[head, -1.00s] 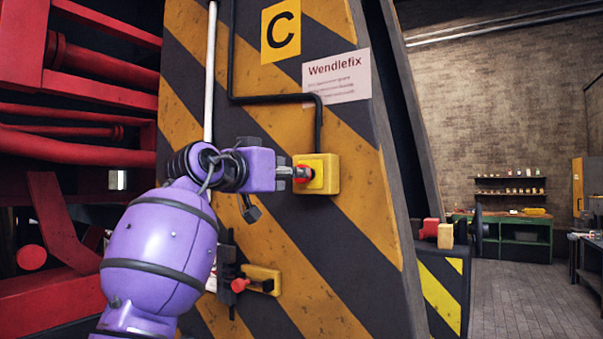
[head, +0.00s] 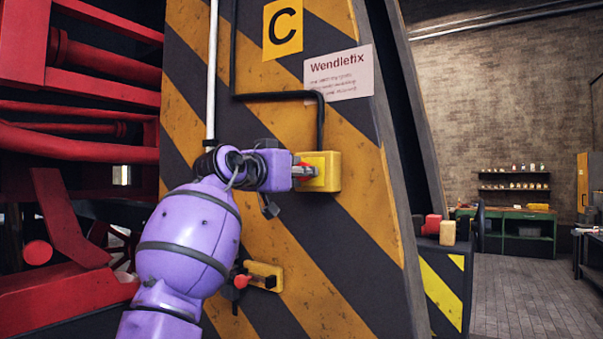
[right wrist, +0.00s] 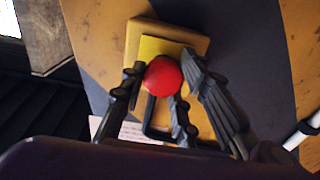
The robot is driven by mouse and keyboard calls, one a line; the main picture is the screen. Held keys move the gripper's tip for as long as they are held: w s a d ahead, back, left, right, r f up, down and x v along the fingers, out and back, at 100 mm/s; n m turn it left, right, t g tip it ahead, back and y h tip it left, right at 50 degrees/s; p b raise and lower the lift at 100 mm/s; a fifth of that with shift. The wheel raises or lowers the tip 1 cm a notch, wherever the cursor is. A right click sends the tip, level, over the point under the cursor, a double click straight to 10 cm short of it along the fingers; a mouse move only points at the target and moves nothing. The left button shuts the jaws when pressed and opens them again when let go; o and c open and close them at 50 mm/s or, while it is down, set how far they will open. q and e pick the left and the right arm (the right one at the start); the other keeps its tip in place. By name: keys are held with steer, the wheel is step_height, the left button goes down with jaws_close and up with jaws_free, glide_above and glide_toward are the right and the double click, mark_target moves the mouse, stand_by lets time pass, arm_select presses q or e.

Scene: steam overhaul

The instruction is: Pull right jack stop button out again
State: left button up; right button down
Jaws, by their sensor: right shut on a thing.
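The right jack stop button is a red knob on a yellow box (head: 327,171) fixed to the black and yellow striped jack post (head: 330,235). In the right wrist view the round red button (right wrist: 163,76) sits in front of its yellow plate (right wrist: 172,47). My right gripper (head: 306,170) is at the box, and its dark fingers (right wrist: 168,85) are around the red button, shut on it. In the head view the fingers hide most of the button. My left gripper is not in view.
A lower yellow bracket with a red knob (head: 242,281) is on the same post, below my right arm. A black cable (head: 321,125) runs above the box. Red framework (head: 80,150) stands at the left. Open floor (head: 510,300) lies at the right.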

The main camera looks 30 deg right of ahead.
steer(key=shift+s+a+f+p, duration=0.2)
steer(key=shift+s+a+p, duration=0.05)
steer(key=shift+a+p, duration=0.1)
steer(key=c, duration=1.8)
jaws_free()
steer(key=shift+o, duration=1.4)
steer(key=shift+s+a, duration=0.1)
steer(key=shift+o, duration=0.3)
steer(key=shift+s+a+r, duration=0.1)
steer(key=shift+s, duration=0.05)
steer(key=v, duration=1.2)
